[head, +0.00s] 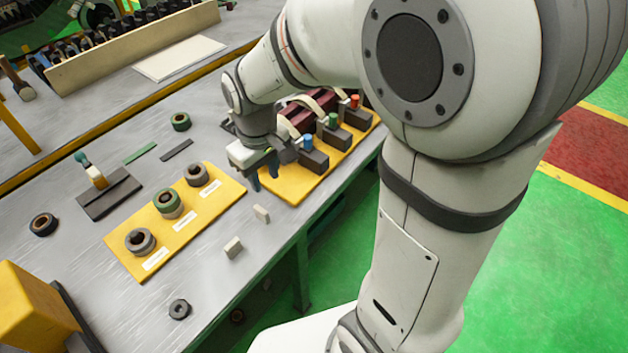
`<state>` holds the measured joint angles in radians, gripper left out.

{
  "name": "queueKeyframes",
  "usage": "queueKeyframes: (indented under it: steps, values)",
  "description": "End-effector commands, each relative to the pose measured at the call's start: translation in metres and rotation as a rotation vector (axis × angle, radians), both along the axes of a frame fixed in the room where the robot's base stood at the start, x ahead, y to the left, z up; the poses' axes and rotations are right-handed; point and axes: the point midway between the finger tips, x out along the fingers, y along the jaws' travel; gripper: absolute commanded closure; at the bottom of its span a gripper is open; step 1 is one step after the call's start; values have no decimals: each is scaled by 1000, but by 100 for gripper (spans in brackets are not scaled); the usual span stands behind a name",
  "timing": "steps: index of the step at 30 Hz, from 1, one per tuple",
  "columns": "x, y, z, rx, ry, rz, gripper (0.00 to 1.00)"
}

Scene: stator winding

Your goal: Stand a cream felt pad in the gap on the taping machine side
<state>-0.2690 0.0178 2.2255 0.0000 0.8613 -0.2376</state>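Two small cream blocks that look like the felt pads lie on the grey bench. One pad (262,213) is near the front edge, and the other pad (233,247) is lower left of it. My gripper (265,176) points down at the left end of a yellow board (294,190). Its dark fingers look apart, and I see no pad between them, though the view is small and partly blocked. The board carries dark blocks with blue (308,143), green (333,120) and red (354,101) tops, and dark red coils (300,115) behind. I cannot tell which part is the taping machine.
A yellow board (128,247) with ring cores and white labels lies left of my gripper. A dark fixture (109,193), loose rings (181,121) and thin strips (176,150) lie around it. A yellow block (30,310) stands at lower left. My arm hides the right side.

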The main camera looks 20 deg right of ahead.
Motion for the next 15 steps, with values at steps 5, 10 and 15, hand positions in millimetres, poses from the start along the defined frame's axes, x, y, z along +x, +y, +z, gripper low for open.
queueKeyframes:
  steps: [5,10,15]
  values:
    - [-39,-49,38,27,-93,-201,67]
    - [-80,-82,56,48,-167,-377,67]
    - [-105,-96,62,59,-210,-480,67]
